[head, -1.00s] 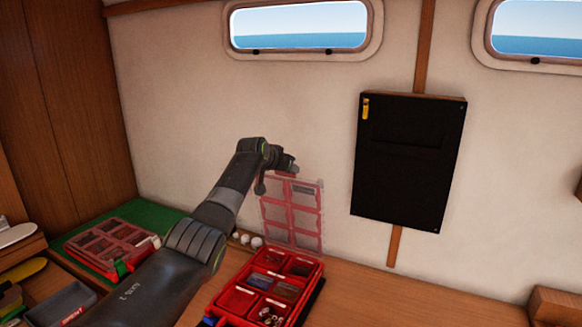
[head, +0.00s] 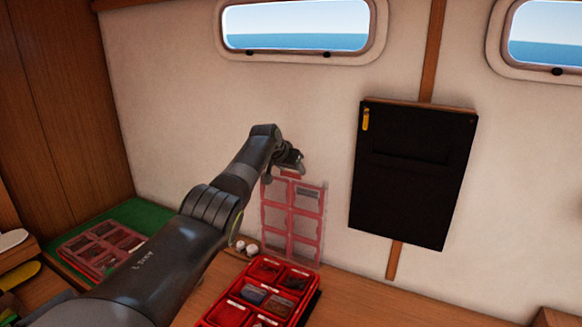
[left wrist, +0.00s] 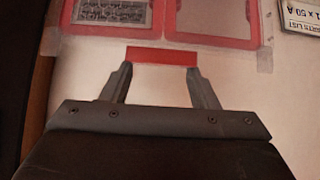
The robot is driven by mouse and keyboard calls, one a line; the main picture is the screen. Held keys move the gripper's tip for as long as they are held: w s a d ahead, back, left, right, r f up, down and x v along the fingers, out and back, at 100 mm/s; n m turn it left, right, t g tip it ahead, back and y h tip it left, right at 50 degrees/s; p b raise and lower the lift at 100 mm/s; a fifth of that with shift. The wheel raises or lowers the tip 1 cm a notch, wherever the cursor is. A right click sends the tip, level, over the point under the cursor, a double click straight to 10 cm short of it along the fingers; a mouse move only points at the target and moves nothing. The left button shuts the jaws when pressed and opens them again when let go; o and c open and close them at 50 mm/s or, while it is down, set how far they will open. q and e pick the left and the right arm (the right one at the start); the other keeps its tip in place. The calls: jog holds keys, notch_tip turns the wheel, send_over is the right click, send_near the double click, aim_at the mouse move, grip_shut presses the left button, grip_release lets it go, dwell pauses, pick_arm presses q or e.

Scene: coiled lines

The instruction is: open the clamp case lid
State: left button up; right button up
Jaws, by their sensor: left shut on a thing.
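The red clamp case (head: 246,291) stands open on the bench, with small parts in its compartments. Its clear lid with red frames (head: 292,222) stands about upright at the case's back, in front of the wall. My left gripper (head: 291,171) is at the lid's top edge, shut on the lid's red tab. In the left wrist view the red tab (left wrist: 162,54) sits between the two fingertips, with the lid's red frame (left wrist: 215,42) just beyond. My arm hides part of the case's left side. My right gripper is not in view.
A second red case (head: 103,249) with its lid down lies on a green mat (head: 140,211) at left. White round items (head: 246,248) stand beside my arm. A black panel (head: 413,172) hangs on the wall. The bench (head: 400,294) right of the case is clear.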

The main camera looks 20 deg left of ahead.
pick_arm(q)
jog(key=shift+s+f, duration=0.1)
jog(key=shift+f, duration=0.05)
jog(key=o, duration=1.3)
jog(key=shift+o, duration=0.5)
jog(key=b+v, duration=0.8)
jog(key=v, duration=0.9)
jog(key=shift+r+b, duration=0.25)
jog(key=shift+b, duration=0.1)
jog(key=shift+s, duration=0.15)
